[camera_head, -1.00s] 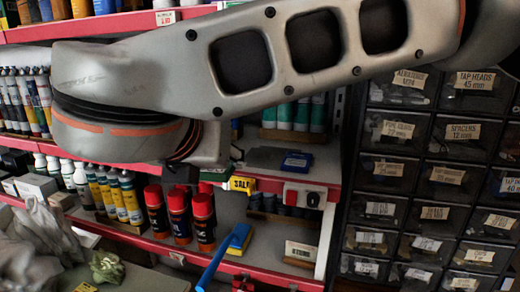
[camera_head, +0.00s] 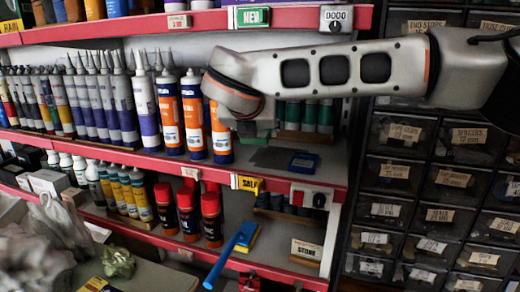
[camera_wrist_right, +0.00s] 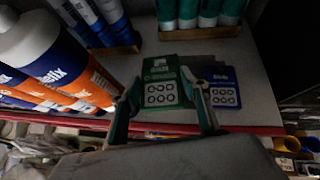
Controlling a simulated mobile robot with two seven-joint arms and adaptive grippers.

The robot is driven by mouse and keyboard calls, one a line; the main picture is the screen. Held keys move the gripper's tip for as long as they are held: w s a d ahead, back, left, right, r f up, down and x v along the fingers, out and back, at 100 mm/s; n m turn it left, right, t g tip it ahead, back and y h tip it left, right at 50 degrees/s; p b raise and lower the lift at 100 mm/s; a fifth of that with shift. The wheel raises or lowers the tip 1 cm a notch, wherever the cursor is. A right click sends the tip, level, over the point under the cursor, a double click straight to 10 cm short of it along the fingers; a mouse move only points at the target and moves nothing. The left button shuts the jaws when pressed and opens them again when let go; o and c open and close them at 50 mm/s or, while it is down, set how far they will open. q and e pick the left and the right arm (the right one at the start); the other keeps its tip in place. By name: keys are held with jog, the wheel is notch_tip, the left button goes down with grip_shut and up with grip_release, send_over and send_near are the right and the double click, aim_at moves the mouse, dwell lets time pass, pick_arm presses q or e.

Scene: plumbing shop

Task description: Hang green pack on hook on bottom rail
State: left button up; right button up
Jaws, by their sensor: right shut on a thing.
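The green pack (camera_wrist_right: 160,82) is a flat green card with dark rings on a white panel. In the right wrist view it stands between the two fingers of my right gripper (camera_wrist_right: 165,112), which is shut on it. In the head view my right gripper (camera_head: 245,128) is at the middle shelf, beside the orange and blue bottles, and the pack is mostly hidden there. The bottom rail (camera_head: 150,232) is the red shelf edge low in the head view. A small red fitting (camera_head: 249,281) sits at its right part; I cannot tell whether it is the hook. My left gripper is out of view.
A blue pack (camera_head: 303,161) lies right of my right gripper on the middle shelf. Orange and blue bottles (camera_head: 194,115) stand close on its left. Red-capped cans (camera_head: 212,220) and a blue-handled brush (camera_head: 226,256) are below. Labelled drawers (camera_head: 440,215) fill the right.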

jog(key=shift+d+x, duration=0.25)
jog(key=shift+x, duration=0.95)
jog(key=shift+w+f, duration=0.2)
jog(key=shift+f, duration=2.45)
jog(key=shift+f, duration=0.2)
jog(key=o, duration=1)
jog(key=shift+r, duration=0.1)
